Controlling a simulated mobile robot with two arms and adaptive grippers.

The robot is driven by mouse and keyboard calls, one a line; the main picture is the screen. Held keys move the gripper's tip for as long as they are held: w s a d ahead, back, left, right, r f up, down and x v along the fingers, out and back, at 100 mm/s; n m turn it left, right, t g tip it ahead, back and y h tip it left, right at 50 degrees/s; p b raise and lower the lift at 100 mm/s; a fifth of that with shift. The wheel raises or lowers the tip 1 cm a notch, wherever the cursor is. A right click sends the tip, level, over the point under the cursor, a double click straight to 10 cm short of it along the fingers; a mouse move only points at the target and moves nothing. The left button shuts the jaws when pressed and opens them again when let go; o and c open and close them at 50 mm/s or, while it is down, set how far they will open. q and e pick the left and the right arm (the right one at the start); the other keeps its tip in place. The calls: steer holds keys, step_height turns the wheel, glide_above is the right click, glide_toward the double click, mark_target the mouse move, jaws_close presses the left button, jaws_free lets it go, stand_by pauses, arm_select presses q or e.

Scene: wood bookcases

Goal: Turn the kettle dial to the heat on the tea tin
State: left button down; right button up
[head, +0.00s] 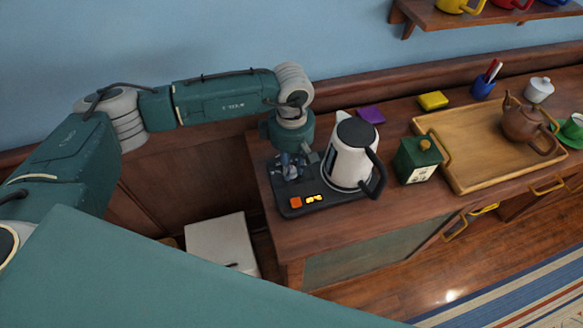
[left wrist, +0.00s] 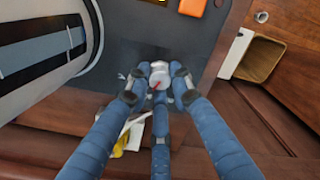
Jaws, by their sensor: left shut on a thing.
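The white kettle (head: 349,158) with a black lid and handle stands on its black base (head: 330,200). The base has an orange button (head: 296,202) and a small lit yellow display (head: 315,198), too small to read. My left gripper (head: 291,170) points down over the base, left of the kettle. In the left wrist view, its blue fingers are shut on the grey dial (left wrist: 160,74), which bears a red mark. The dark green tea tin (head: 418,161) stands right of the kettle; its pale label is unreadable. My right gripper is not in view.
A wooden tray (head: 465,172) with a brown teapot (head: 527,122) lies right of the tin. A purple item (head: 371,115), a yellow item (head: 432,100) and a blue pen cup (head: 482,88) are behind. A white box (head: 221,246) stands below the cabinet's left end.

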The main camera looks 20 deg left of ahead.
arm_select(q)
steer(key=shift+w+r, duration=0.15)
steer(key=c, duration=1.6)
jaws_free()
steer(key=shift+o, duration=0.4)
step_height(320, 180, up, 12)
